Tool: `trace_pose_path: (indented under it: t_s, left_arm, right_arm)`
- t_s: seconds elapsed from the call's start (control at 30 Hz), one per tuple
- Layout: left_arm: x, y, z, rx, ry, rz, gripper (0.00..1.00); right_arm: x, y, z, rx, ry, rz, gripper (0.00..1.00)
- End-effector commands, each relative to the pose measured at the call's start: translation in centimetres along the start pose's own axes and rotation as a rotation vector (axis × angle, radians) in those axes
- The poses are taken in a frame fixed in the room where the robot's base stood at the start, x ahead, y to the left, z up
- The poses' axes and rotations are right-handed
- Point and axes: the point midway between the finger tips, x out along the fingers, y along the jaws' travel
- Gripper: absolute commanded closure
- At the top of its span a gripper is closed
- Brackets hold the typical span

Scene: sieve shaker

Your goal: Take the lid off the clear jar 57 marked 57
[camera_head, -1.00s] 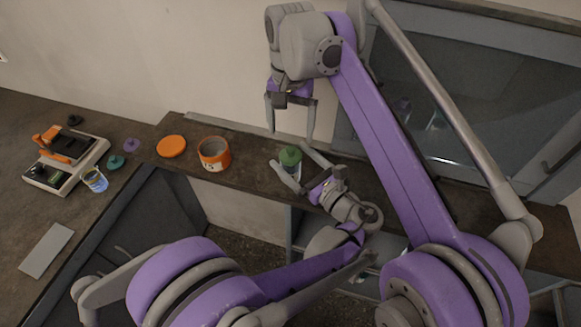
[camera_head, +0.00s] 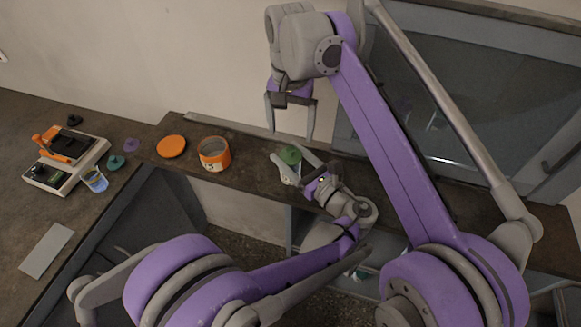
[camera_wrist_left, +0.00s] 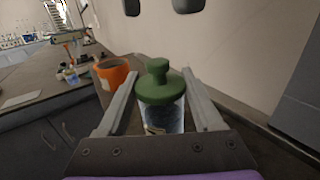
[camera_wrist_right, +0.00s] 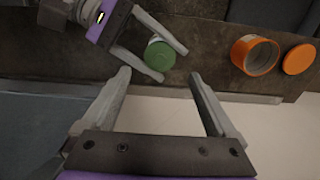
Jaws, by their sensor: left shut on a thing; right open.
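The clear jar (camera_wrist_left: 163,118) with a green knobbed lid (camera_head: 290,155) stands on the dark counter. The lid sits on top of it, also in the left wrist view (camera_wrist_left: 158,88) and the right wrist view (camera_wrist_right: 160,55). No number is legible on it. My left gripper (camera_head: 288,168) is shut on the jar's body, a finger on each side, below the lid. My right gripper (camera_head: 291,120) is open and empty, pointing down above and behind the jar; its spread fingers show in the right wrist view (camera_wrist_right: 162,85).
An orange jar (camera_head: 221,163), open, stands left of the clear jar, with an orange lid (camera_head: 171,146) lying flat beside it. Farther left are an orange-and-white device (camera_head: 66,160), a small beaker (camera_head: 95,180) and a grey plate (camera_head: 46,249). A wall rises behind the counter.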

Motion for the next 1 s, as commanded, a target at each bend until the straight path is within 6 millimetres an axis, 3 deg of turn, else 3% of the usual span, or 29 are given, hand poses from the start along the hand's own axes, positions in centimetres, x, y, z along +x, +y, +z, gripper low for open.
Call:
trace_pose_path:
  t_s: [0.2,0.3,0.47,1.0]
  left_arm:
    - [0.0,0.0,0.0,0.000,0.000,0.000,1.00]
    - [0.0,0.0,0.0,0.000,0.000,0.000,1.00]
    - [0.0,0.0,0.0,0.000,0.000,0.000,1.00]
    - [0.0,0.0,0.0,0.000,0.000,0.000,1.00]
  right_arm:
    - [0.0,0.0,0.0,0.000,0.000,0.000,0.07]
    - [0.0,0.0,0.0,-0.007,0.000,0.000,0.00]
    - [-0.2,0.0,0.0,-0.125,0.000,0.000,0.00]
    - [-2.1,-0.1,-0.1,-1.280,0.000,0.000,0.00]
